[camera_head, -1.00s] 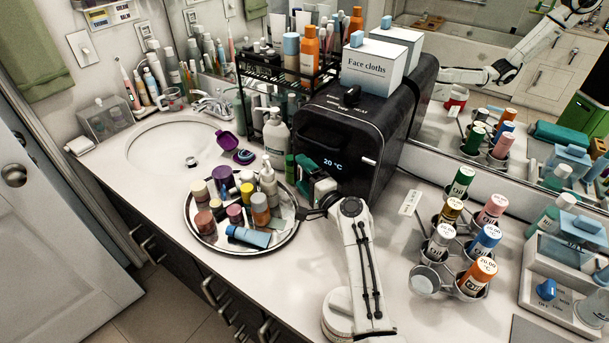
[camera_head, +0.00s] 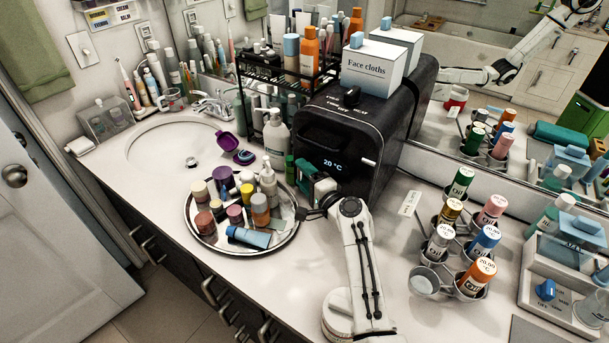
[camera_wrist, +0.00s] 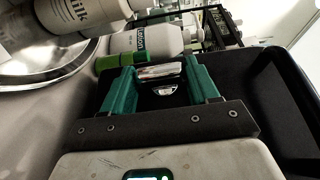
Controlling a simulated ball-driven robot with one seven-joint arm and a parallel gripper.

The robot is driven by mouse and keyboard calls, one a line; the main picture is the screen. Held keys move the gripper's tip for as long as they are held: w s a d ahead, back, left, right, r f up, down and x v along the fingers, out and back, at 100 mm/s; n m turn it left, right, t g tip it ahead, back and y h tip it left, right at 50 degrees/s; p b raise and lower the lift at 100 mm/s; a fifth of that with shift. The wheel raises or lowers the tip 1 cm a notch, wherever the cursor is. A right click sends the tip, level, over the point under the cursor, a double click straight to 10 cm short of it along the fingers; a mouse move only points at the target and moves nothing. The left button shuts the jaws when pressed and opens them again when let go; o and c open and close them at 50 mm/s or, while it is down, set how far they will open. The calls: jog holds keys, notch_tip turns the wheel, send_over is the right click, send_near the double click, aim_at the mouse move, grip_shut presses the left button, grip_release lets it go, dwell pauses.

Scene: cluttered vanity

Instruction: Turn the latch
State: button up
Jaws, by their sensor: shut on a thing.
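A black box-shaped appliance (camera_head: 345,125) with a "20 °C" display stands on the counter. My gripper (camera_head: 308,175), with green fingers, is at the low front of this appliance, beside the round tray. In the wrist view my gripper (camera_wrist: 162,85) has its two green fingers apart, on either side of a small dark piece with a silver oval (camera_wrist: 163,90). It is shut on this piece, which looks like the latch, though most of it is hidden. The appliance's dark wall (camera_wrist: 265,95) fills the right of the wrist view.
The round mirrored tray (camera_head: 203,238) holds several bottles and jars close to my gripper. A white pump bottle (camera_head: 275,138) stands behind it. A rack of oil bottles (camera_head: 447,262) is to the right. Boxes labelled "Face cloths" (camera_head: 372,68) sit on top of the appliance.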

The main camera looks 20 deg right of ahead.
jog(key=shift+r+p, duration=0.15)
jog(key=shift+p, duration=0.15)
jog(key=n+g+h+p, duration=0.1)
jog(key=g+p, duration=0.2)
jog(key=shift+a+r+p, duration=0.1)
jog(key=shift+p, duration=0.3)
jog(key=shift+r+n+g+h, duration=0.15)
jog(key=shift+n+g+h, duration=0.4)
jog(key=shift+g, duration=1.05)
jog(key=o, duration=1.1)
jog(key=shift+w, duration=0.1)
jog(key=shift+c, duration=0.2)
